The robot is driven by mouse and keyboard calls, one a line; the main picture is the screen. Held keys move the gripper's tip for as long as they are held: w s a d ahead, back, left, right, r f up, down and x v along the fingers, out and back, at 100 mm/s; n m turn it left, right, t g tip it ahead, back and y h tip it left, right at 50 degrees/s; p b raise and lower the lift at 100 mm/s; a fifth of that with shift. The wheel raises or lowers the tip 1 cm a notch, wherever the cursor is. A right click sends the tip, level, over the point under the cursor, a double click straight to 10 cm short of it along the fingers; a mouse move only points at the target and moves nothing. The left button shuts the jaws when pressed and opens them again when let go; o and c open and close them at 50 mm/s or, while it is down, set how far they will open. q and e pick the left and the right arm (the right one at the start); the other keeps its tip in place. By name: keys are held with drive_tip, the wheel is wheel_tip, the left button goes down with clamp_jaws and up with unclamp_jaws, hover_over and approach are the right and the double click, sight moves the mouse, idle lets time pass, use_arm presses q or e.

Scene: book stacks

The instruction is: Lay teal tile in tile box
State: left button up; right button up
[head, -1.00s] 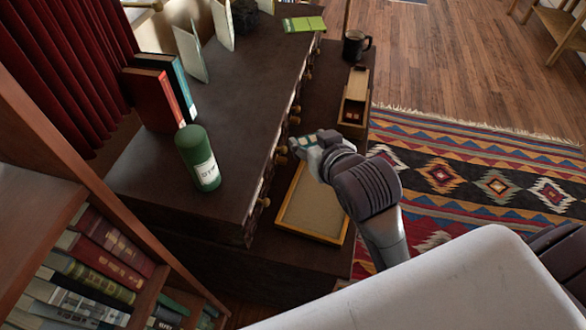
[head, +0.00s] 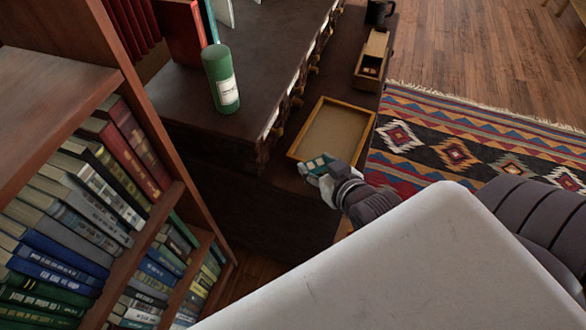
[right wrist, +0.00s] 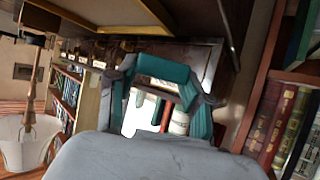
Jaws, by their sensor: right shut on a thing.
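My right gripper (head: 318,167) is shut on the teal tile (right wrist: 160,69), which shows as a teal bar across the fingertips in the right wrist view. In the head view the fingers mostly hide it. The gripper is beside the near left corner of a shallow wooden tray (head: 293,153) with a bare beige floor; its height above the surface is unclear. A narrow wooden box (head: 357,78) with small pieces at its near end stands beyond the tray, apart from the gripper. It looks like the tile box. My left gripper is not in view.
A dark mug (head: 379,12) is at the back. A bookcase (head: 120,60) fills the left. A patterned rug (head: 460,140) lies right of the desk.

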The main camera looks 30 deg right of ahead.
drive_tip(key=w+a+f, duration=0.1)
drive_tip(key=w, duration=0.1)
drive_tip(key=w+a+f, duration=0.2)
drive_tip(key=w, duration=0.1)
drive_tip(key=shift+w+a+f, duration=0.2)
drive_tip(key=shift+w+f, duration=0.15)
drive_tip(key=shift+w+a+f, duration=0.1)
drive_tip(key=shift+w+f, duration=0.05)
drive_tip(key=shift+w, duration=0.05)
wheel_tip(320, 180, down, 4)
drive_tip(key=shift+b, duration=0.4)
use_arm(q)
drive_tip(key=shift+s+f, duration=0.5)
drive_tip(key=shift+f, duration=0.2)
use_arm(e)
drive_tip(key=shift+f, duration=0.1)
drive_tip(key=o, duration=0.6)
drive_tip(key=shift+o, duration=0.2)
